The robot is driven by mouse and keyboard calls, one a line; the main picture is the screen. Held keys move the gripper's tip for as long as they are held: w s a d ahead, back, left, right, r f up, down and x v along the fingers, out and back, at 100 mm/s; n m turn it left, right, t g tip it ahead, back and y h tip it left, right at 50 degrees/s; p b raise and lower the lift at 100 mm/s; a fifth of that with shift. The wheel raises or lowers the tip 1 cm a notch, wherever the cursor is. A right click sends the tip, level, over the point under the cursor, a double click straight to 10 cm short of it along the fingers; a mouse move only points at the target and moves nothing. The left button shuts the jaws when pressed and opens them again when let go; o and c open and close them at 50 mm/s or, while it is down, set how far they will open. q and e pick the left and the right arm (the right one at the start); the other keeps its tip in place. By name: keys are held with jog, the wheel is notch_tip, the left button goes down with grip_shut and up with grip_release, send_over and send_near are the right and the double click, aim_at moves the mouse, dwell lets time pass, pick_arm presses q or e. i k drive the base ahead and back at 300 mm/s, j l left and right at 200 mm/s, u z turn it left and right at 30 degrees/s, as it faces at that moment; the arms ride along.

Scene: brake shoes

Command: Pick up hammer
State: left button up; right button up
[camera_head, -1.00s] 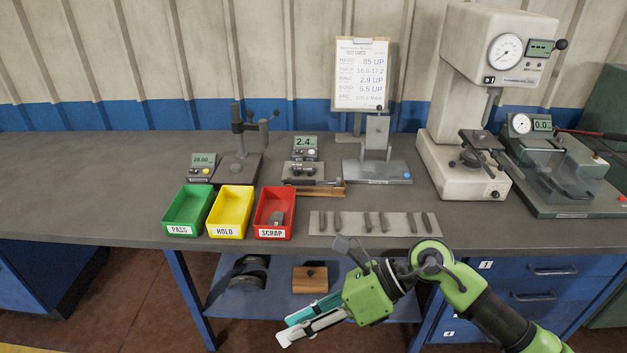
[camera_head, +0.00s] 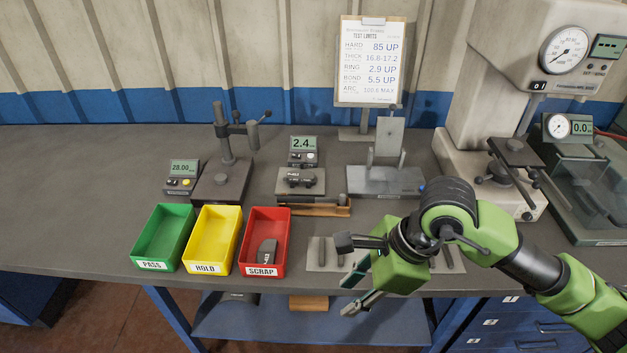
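What looks like a small hammer (camera_head: 313,202) lies across a low wooden rest (camera_head: 318,211) on the bench, in front of the small gauge with the 2.4 readout. Its dark bar and head are small, so details are hard to tell. My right gripper (camera_head: 350,295) is in front of the bench's near edge, below and right of the hammer and apart from it. Its teal-padded fingers point left, are spread, and hold nothing that I can see. My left gripper is not in view.
Green (camera_head: 165,236), yellow (camera_head: 213,238) and red (camera_head: 265,240) bins stand at the front left; a dark piece lies in the red one. A plate of small strips (camera_head: 321,252) is partly hidden by my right arm. Test fixtures and a clipboard (camera_head: 371,62) stand behind.

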aim_at(342, 201)
jog(key=i, duration=1.15)
